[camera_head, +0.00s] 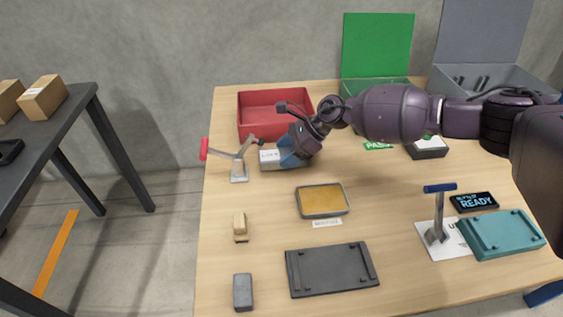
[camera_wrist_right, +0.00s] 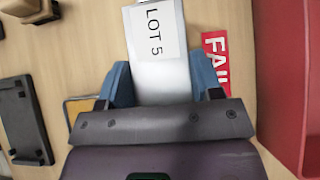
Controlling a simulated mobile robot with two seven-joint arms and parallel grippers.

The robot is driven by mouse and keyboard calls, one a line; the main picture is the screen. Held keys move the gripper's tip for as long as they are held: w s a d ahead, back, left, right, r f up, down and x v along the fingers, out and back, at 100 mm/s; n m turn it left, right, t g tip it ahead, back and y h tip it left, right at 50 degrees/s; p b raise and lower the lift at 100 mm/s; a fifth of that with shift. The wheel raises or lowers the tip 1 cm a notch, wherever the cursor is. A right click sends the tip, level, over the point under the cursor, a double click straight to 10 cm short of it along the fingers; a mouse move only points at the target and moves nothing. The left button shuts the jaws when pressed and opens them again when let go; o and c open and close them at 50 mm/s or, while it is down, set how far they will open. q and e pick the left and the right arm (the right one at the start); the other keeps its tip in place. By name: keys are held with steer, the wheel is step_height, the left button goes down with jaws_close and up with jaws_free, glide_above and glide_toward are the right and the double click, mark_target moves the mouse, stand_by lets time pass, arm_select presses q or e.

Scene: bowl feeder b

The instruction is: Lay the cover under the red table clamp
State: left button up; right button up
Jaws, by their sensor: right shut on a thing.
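The pale grey cover (camera_head: 269,157), with a white "LOT 5" label, is held by my right gripper (camera_head: 287,157). Whether the cover touches the table or the clamp, I cannot tell. My left gripper is not in view.
A red bin (camera_head: 242,123) stands behind the cover, with a red "FAIL" label (camera_wrist_right: 215,58) beside it. A yellow pad in a grey tray (camera_head: 323,214), a dark plate (camera_head: 330,282) and a blue-handled clamp (camera_head: 438,228) lie nearer the front.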

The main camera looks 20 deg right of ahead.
steer(key=shift+w+a+r, duration=0.1)
steer(key=shift+a, duration=0.2)
steer(key=f, duration=0.1)
steer(key=f+b, duration=0.1)
steer(key=f, duration=0.1)
steer(key=shift+a+f, duration=0.25)
steer(key=shift+a, duration=0.1)
steer(key=shift+f+b, duration=0.3)
steer(key=shift+b, duration=0.05)
steer(key=shift+w+d+r, duration=0.1)
steer(key=shift+r, duration=0.05)
steer(key=shift+c, duration=0.6)
steer(key=shift+r, duration=0.15)
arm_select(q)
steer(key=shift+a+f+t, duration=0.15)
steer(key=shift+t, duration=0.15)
arm_select(e)
steer(key=o, duration=1.3)
steer(key=shift+f, duration=0.2)
steer(key=shift+o, duration=0.2)
